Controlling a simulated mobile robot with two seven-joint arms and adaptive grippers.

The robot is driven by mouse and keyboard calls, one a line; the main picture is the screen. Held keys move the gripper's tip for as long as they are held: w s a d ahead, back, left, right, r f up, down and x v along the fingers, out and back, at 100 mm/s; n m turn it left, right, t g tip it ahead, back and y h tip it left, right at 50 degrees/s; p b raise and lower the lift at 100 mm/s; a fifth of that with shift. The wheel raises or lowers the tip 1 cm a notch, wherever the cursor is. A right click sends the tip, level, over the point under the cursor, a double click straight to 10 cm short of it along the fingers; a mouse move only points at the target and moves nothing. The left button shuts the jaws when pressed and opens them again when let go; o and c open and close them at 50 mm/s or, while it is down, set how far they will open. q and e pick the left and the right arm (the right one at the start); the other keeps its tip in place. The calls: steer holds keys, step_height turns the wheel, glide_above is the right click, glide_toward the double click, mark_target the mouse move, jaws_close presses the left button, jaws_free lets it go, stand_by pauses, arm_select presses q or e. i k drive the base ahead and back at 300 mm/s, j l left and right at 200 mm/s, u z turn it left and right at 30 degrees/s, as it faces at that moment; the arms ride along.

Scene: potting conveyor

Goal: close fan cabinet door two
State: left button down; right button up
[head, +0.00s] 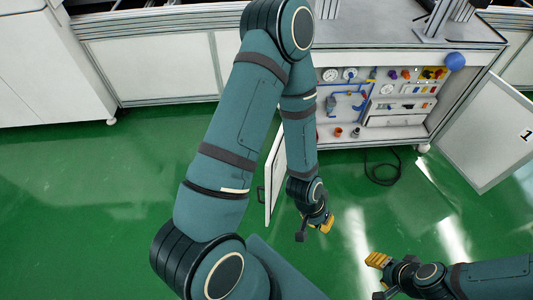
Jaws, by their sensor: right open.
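The fan cabinet (346,142) stands at the upper right with its front open. One door (275,178) stands swung out at its left side, partly hidden behind my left arm; no number shows on it. The other door (492,135), marked 1, stands swung out at the right. My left gripper (328,223) hangs just right of the left door's free end, with yellow fingertips. I cannot tell whether it touches the door or whether its fingers are apart. My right gripper (377,260) is open and empty over the floor at the lower right, apart from both doors.
Inside the cabinet are gauges, blue piping (345,103) and coloured fittings. A blue ball-like knob (455,61) sits at its top right edge. A black cable (382,168) lies on the green floor (90,210). White panels line the back left. The floor at left is clear.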

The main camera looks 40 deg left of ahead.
mark_target(278, 155)
steer(key=j, duration=0.5)
steer(key=k+j, duration=0.15)
steer(key=j, duration=0.85)
steer(key=i+j, duration=0.1)
steer(key=j, duration=0.35)
steer(key=k+j+z, duration=0.15)
steer(key=z, duration=0.25)
steer(key=k+j+z, duration=0.1)
steer(key=z, duration=0.3)
steer(key=k+l, duration=0.05)
steer(key=k, duration=0.05)
